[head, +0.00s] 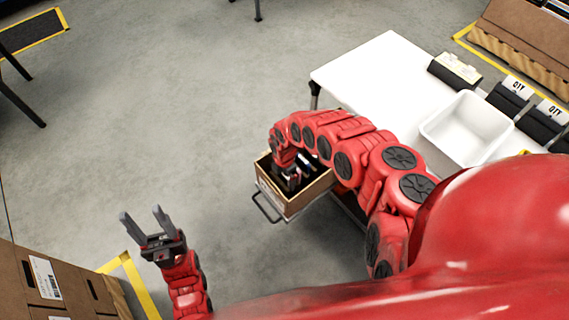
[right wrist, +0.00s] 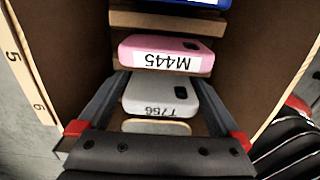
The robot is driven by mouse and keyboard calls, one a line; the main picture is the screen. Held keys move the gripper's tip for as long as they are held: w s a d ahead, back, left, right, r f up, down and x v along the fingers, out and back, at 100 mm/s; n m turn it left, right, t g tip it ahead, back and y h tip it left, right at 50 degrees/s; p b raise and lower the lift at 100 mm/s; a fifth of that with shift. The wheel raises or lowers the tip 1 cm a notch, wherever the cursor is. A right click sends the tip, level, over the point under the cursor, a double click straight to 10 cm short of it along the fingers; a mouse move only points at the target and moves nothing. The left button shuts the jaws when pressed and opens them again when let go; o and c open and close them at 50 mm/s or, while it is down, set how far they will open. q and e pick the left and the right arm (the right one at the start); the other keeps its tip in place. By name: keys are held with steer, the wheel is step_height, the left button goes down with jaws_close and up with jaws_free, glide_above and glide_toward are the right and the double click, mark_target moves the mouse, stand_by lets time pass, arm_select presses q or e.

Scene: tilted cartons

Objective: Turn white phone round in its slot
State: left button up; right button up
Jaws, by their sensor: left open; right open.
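The white phone (right wrist: 160,96) stands in a slot of the wooden-edged carton (right wrist: 25,75). Its label, reading T756, appears upside down in the right wrist view. My right gripper (right wrist: 162,80) is open, with one finger on each side of the white phone; I cannot tell whether they touch it. In the head view my right gripper (head: 290,176) reaches down into the carton (head: 314,191), and the white phone is hard to make out there. My left gripper (head: 143,215) is open and empty, over the floor to the left.
A pink phone (right wrist: 165,54) labelled M445 stands directly behind the white one. A blue item (right wrist: 195,2) lies beyond a wooden divider (right wrist: 165,20). A white table (head: 375,70) holds a white bin (head: 466,128). Cardboard boxes (head: 45,285) stand at lower left.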

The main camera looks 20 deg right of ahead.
step_height(320, 180, up, 16)
steer(key=p, duration=0.5)
steer(key=shift+r, duration=0.25)
steer(key=shift+s, duration=0.1)
step_height(320, 180, up, 7)
steer(key=p, duration=0.7)
steer(key=shift+p, duration=0.4)
